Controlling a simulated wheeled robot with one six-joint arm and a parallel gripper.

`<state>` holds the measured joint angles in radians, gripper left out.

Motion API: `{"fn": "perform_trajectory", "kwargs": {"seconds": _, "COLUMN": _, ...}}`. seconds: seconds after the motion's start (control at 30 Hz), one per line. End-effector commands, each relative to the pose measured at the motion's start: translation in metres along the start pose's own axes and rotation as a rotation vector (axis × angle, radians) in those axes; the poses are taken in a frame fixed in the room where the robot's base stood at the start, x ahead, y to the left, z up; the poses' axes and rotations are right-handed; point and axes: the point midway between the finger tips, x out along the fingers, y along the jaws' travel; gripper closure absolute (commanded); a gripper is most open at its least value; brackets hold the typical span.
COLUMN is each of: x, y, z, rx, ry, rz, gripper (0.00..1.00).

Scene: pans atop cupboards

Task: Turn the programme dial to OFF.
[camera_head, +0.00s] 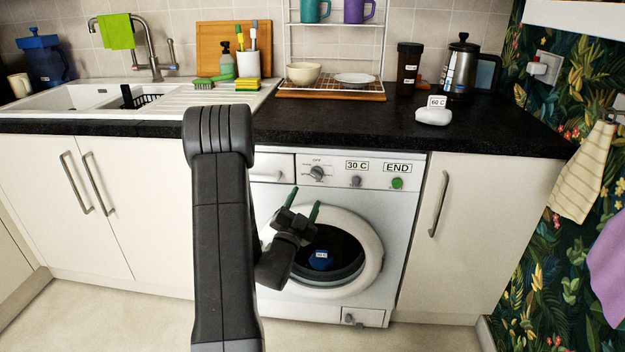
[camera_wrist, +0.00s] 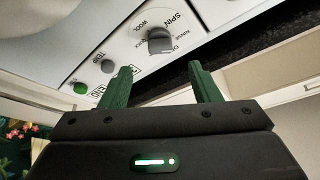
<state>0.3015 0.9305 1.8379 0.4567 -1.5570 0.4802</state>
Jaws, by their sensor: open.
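The programme dial (camera_head: 317,172) is a grey knob on the white washing machine's control panel, with OFF printed above it. In the wrist view the dial (camera_wrist: 160,42) shows upper centre, with SPIN, WOOL and RINSE printed around it. I cannot tell for sure which mark it points at. My gripper (camera_head: 305,203) is open and empty, its two green fingers below the panel, in front of the round door's upper part. In the wrist view the fingers (camera_wrist: 160,80) are apart, with the dial beyond the gap between them and not touched.
Right of the programme dial are a smaller temperature knob (camera_head: 356,182) under a 30 C display and a green button (camera_head: 397,183) under END. The black worktop (camera_head: 330,125) overhangs above. The round door (camera_head: 372,250) has a blue labelled item behind it. Cupboards flank the machine.

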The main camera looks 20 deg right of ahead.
Motion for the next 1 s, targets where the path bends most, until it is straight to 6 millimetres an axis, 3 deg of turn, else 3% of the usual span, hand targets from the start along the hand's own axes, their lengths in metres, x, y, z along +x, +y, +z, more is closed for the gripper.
{"fn": "perform_trajectory", "kwargs": {"seconds": 0.2, "x": 0.048, "y": 0.000, "z": -0.001, "rx": 0.001, "ry": 0.004, "rz": 0.000, "gripper": 0.44}}
{"fn": "perform_trajectory", "kwargs": {"seconds": 0.4, "x": 0.076, "y": 0.000, "z": 0.000, "rx": -0.001, "ry": 0.000, "rz": 0.000, "gripper": 0.44}}
{"fn": "perform_trajectory", "kwargs": {"seconds": 0.83, "x": 0.087, "y": 0.000, "z": 0.000, "rx": -0.001, "ry": -0.002, "rz": 0.000, "gripper": 0.44}}
{"fn": "perform_trajectory", "kwargs": {"seconds": 0.87, "x": 0.087, "y": 0.000, "z": 0.000, "rx": -0.001, "ry": -0.002, "rz": 0.000, "gripper": 0.46}}
{"fn": "perform_trajectory", "kwargs": {"seconds": 1.0, "x": 0.087, "y": 0.000, "z": 0.000, "rx": -0.001, "ry": -0.002, "rz": 0.000, "gripper": 0.73}}
